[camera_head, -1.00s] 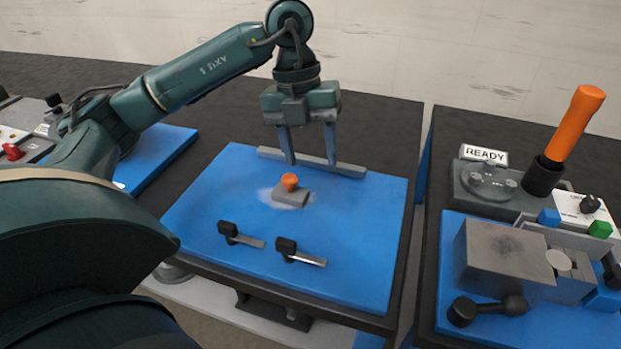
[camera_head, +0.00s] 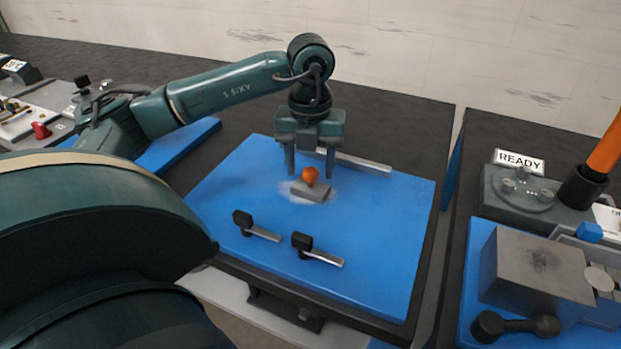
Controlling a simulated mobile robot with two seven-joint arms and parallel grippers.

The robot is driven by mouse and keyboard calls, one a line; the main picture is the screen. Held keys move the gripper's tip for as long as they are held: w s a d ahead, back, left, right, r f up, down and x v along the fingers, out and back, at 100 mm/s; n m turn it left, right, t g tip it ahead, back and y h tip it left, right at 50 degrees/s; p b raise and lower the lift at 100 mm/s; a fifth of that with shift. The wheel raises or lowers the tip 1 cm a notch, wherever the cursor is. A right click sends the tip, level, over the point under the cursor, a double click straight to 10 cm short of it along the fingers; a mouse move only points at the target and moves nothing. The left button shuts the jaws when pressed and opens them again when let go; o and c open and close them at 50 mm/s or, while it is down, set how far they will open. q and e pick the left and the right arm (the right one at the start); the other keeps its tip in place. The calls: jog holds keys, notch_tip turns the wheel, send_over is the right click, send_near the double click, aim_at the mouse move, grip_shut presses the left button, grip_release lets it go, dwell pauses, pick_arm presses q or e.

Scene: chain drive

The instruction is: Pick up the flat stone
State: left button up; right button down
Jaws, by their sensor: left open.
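The flat stone (camera_head: 312,193) is a small grey block with an orange knob (camera_head: 310,176) on top. It lies on a pale patch of the blue board (camera_head: 380,230). My left gripper (camera_head: 310,176) is open and points down, its two fingers on either side of the knob in the picture. The fingertips are at about the knob's height, and I cannot tell whether they touch anything. No right gripper shows.
Two black-handled clamps (camera_head: 255,227) (camera_head: 318,250) lie in front of the stone. A grey bar (camera_head: 355,161) runs along the board's back edge. A second station with a READY sign (camera_head: 519,161) and a grey block (camera_head: 537,265) stands at the right, beyond a gap.

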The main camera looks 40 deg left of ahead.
aim_at(311, 171)
pick_arm(q)
notch_tip(311, 171, down, 2)
jog(key=shift+f, duration=0.15)
jog(key=c, duration=1.1)
jog(key=shift+c, duration=0.2)
notch_tip(311, 171, up, 10)
jog(key=shift+r+p, duration=0.1)
jog(key=shift+p, duration=0.3)
jog(key=o, duration=0.6)
jog(key=shift+c, duration=0.2)
jog(key=c, duration=0.4)
